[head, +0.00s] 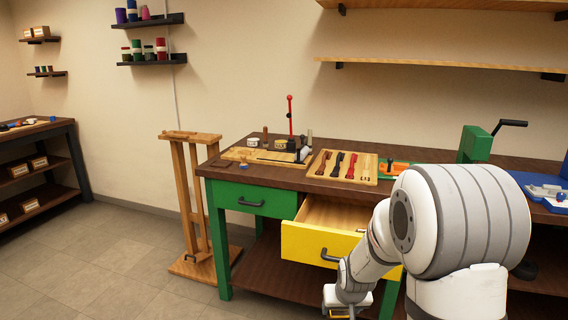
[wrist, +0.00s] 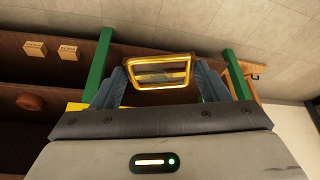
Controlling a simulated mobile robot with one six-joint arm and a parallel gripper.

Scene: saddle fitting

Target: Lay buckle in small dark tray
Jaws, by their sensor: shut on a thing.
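My gripper (wrist: 161,76) is shut on a gold buckle (wrist: 160,87), a four-sided metal frame held between the two blue-grey fingers in the wrist view. In the head view my gripper (head: 342,304) is low at the bottom edge, in front of the workbench and below the open yellow drawer; only a small yellow bit of the buckle seems to show there.
The yellow drawer (head: 318,245) stands open toward me. A wooden stand (head: 194,205) is left of the bench. Floor at left is clear.

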